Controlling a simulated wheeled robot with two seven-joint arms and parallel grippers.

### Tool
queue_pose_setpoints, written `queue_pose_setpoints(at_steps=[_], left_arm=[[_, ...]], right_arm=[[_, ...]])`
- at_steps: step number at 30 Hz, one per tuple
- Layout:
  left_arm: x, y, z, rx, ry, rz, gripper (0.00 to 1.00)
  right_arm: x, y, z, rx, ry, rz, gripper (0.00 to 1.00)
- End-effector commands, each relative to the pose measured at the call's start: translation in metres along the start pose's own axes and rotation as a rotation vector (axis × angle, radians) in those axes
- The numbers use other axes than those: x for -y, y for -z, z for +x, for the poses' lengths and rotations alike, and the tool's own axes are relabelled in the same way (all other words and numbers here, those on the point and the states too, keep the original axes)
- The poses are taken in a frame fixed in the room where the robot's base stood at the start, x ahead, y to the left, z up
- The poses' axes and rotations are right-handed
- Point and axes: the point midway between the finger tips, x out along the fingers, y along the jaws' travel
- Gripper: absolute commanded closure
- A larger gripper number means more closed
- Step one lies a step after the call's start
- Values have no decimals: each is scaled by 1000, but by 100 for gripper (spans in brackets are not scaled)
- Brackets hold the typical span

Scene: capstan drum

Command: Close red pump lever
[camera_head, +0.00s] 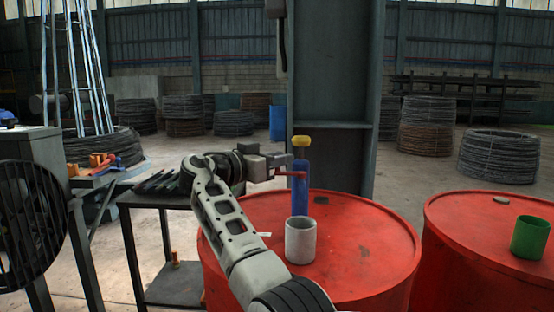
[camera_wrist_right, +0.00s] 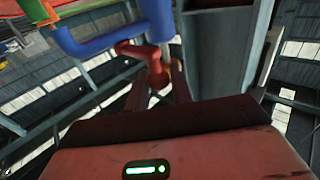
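The blue pump (camera_head: 299,195) stands upright on the red drum, with a yellow cap (camera_head: 300,141) on top. Its red lever (camera_head: 292,174) sticks out to the left from the upper body. In the wrist view the bent red lever (camera_wrist_right: 133,48) joins the blue body (camera_wrist_right: 159,18), and its rounded end reaches toward my fingers. My right gripper (camera_head: 277,168) is at the lever's free end, left of the pump. Its fingers (camera_wrist_right: 162,88) stand apart with the lever end near the gap; I cannot tell whether they touch it. My left gripper is out of view.
A grey cup (camera_head: 299,241) stands on the red drum (camera_head: 370,245) in front of the pump. A second red drum (camera_head: 465,250) at right carries a green cup (camera_head: 529,237). A steel column (camera_head: 335,95) rises behind. A dark side table (camera_head: 150,197) stands left.

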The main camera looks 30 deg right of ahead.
Motion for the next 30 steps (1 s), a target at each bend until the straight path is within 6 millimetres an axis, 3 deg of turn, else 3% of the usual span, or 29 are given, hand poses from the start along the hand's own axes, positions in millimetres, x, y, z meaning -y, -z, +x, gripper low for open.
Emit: queue_pose_setpoints(at_steps=[10,14,30], left_arm=[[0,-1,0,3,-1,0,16],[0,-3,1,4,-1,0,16],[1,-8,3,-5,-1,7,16]], right_arm=[[0,0,0,0,0,0,59],[0,0,-10,0,1,0,59],[0,0,-128,-1,2,0,59]])
